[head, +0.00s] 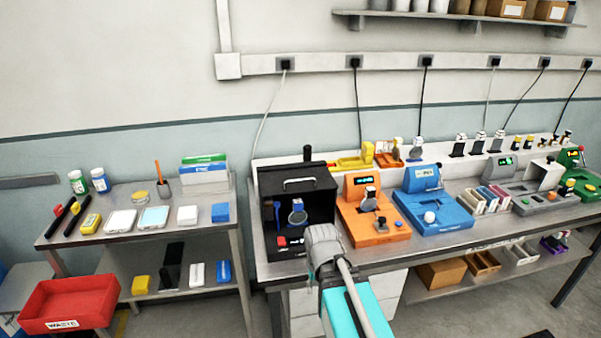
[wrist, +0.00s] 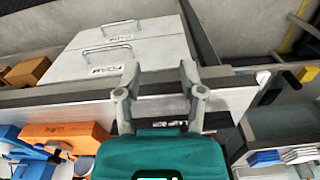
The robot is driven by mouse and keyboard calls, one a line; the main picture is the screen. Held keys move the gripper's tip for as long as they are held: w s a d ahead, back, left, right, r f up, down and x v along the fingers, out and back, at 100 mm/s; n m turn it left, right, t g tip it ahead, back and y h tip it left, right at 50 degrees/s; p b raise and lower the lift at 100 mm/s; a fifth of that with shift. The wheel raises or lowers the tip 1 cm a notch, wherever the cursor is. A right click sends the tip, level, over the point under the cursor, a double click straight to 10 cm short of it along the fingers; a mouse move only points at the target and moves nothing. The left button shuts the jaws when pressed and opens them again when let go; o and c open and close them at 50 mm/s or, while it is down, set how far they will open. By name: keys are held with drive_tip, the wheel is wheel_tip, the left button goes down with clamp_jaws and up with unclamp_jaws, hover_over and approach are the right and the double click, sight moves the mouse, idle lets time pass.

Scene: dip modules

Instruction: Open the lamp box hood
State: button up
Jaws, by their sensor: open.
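The lamp box (head: 322,196) is a black box at the left end of the long bench. A silver bar handle (head: 299,182) is on its sloped upper face. Below that face, blue parts, a small lamp-like part and a red button show at the dark front. I cannot tell where the hood's lower edge lies. My gripper (head: 323,240) is in front of the box's lower right, below the handle, and hides that corner. In the wrist view my gripper (wrist: 160,82) has its two fingers apart with nothing between them, over the bench edge.
An orange station (head: 373,222) stands close right of the box, then a blue one (head: 434,208). A side table (head: 140,226) with bottles and small boxes is to the left, with a red waste bin (head: 70,303) below. White drawers (wrist: 125,50) are under the bench.

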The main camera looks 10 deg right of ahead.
drive_tip(key=w+r+m+p, duration=0.5)
drive_tip(key=w+r+p, duration=0.3)
drive_tip(key=r+p, duration=0.2)
drive_tip(key=w+r+m+t+p, duration=0.1)
drive_tip(key=w+r+m+p, duration=0.5)
drive_tip(key=r+p, duration=0.5)
drive_tip(key=w+r+m+t+p, duration=0.1)
drive_tip(key=w+r+m+p, duration=0.5)
drive_tip(key=w+r+p, duration=0.4)
wheel_tip(320, 180, up, 2)
drive_tip(key=shift+w+d+r+p, duration=0.1)
drive_tip(key=shift+w+d+p, duration=0.1)
drive_tip(key=shift+w+p, duration=0.15)
drive_tip(key=shift+f, duration=0.2)
drive_tip(key=w+f+b, duration=0.1)
drive_tip(key=f+b, duration=0.7)
drive_tip(key=b, duration=0.1)
drive_tip(key=w+f+b, duration=0.1)
drive_tip(key=f+b, duration=0.3)
drive_tip(key=f, duration=0.1)
drive_tip(key=shift+w+f, duration=0.1)
drive_tip(key=shift+w, duration=0.2)
clamp_jaws()
